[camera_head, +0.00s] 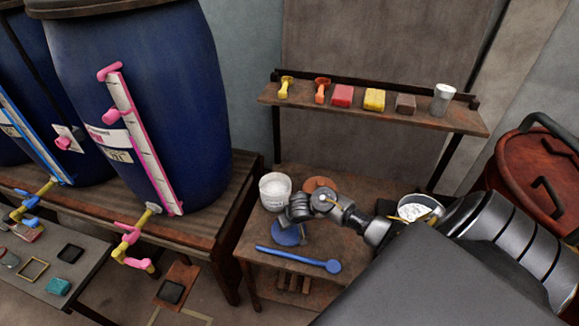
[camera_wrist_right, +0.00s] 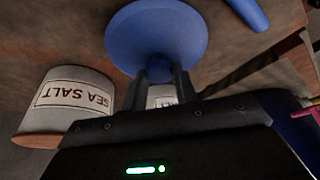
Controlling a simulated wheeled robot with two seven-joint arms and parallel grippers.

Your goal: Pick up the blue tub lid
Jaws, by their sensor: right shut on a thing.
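The blue tub lid (camera_head: 285,237) is a round disc with a knob, over the low wooden table in the head view. It fills the top middle of the right wrist view (camera_wrist_right: 160,32). My right gripper (camera_head: 298,222) comes down on it from above. In the right wrist view the two fingers (camera_wrist_right: 160,75) are closed on the lid's knob. I cannot tell whether the lid rests on the table or is just clear of it. My left gripper is not in view.
A white tub (camera_head: 275,195) labelled sea salt stands behind the lid. A blue paddle (camera_head: 298,260) lies in front. An orange-brown disc (camera_head: 318,185) and a bowl of white stuff (camera_head: 418,209) are nearby. A shelf (camera_head: 365,109) hangs above; blue vats (camera_head: 150,90) stand left.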

